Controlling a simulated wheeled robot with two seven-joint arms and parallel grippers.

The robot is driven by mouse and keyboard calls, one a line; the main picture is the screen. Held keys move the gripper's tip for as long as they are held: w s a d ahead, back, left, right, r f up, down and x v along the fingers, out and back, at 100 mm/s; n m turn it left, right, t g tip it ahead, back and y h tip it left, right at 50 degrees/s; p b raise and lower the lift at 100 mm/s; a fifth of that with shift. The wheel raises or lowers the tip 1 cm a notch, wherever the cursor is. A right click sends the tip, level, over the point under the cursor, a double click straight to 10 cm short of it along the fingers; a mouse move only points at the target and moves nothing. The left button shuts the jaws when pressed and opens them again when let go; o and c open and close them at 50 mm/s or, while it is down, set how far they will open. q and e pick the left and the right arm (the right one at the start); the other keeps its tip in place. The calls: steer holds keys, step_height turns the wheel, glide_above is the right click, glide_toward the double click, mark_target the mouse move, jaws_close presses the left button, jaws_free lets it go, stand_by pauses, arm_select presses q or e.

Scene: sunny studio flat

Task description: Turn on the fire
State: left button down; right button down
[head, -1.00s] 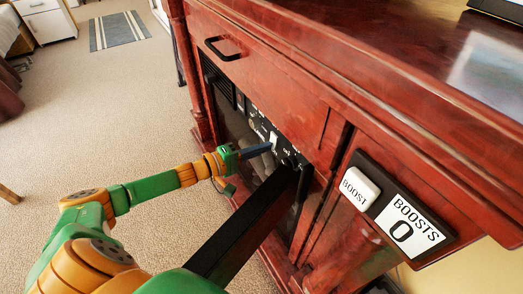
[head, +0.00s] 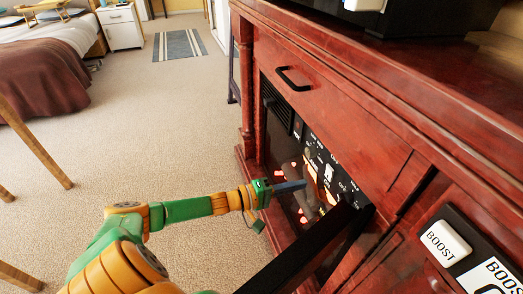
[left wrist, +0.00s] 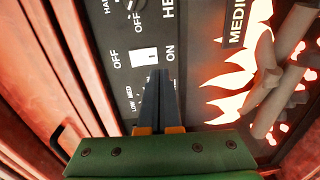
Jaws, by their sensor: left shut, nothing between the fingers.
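The electric fire (head: 290,160) is set into a red wooden cabinet, and orange-red flames (head: 312,188) glow behind its dark glass. Bright flames (left wrist: 232,85) and pale logs (left wrist: 275,75) also show in the left wrist view. Its black control panel (left wrist: 110,40) carries dials and a white switch (left wrist: 144,57) between the words OFF and ON. My left gripper (head: 303,184) is shut and empty, in front of the panel. In the left wrist view its fingertips (left wrist: 160,74) are right beside the switch; I cannot tell whether they touch. My right gripper is out of view.
A black bar (head: 310,245) sticks out from the cabinet front beside my left gripper. A drawer handle (head: 293,80) is above, and a white BOOST button (head: 445,243) is at the right. Open carpet (head: 160,120) lies left, with a bed (head: 50,70) beyond.

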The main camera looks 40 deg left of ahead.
arm_select(q)
steer(key=f+p+v, duration=0.1)
steer(key=v, duration=0.6)
steer(key=shift+s+f, duration=0.3)
steer(key=shift+s, duration=0.1)
steer(key=shift+a, duration=0.1)
